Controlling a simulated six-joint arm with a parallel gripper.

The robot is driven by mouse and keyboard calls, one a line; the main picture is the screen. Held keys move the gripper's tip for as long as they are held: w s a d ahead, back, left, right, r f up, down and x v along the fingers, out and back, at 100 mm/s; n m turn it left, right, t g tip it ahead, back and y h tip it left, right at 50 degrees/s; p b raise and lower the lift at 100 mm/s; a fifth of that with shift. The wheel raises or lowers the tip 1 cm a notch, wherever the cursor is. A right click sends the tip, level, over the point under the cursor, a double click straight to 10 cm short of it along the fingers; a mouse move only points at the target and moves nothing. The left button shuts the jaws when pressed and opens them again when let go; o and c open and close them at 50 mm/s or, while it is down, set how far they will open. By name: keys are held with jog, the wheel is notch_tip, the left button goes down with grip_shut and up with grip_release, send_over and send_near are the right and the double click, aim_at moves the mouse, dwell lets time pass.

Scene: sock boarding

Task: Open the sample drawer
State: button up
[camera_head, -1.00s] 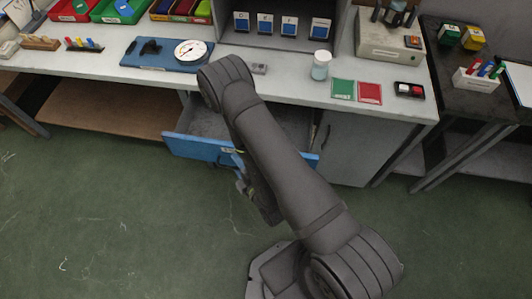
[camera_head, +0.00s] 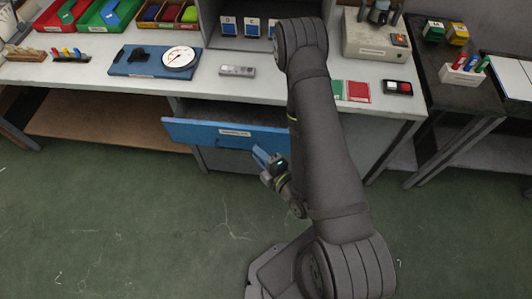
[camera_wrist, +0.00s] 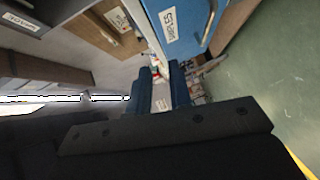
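The drawer with the blue front (camera_head: 215,132) stands partly out from under the white bench in the head view. A dark gap shows between its top edge and the bench. A white label sits on its front; I cannot read it there. My gripper (camera_head: 266,160) is just in front of the drawer's lower right part, and my arm hides the front's right end. In the wrist view, my gripper (camera_wrist: 160,88) has its two dark blue fingers apart, with nothing clearly between them. A labelled blue panel (camera_wrist: 195,18), apparently the drawer front, is beyond them.
The bench (camera_head: 255,88) carries a blue board (camera_head: 125,62) with a round gauge (camera_head: 180,54), a small grey device (camera_head: 238,71) and a red-button box (camera_head: 398,87). A dark side table (camera_head: 445,85) stands at right. Green floor (camera_head: 120,220) is clear in front.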

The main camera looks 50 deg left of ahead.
jog(key=shift+w+d+r, duration=0.5)
jog(key=shift+w+r, duration=0.05)
jog(key=shift+w, duration=0.25)
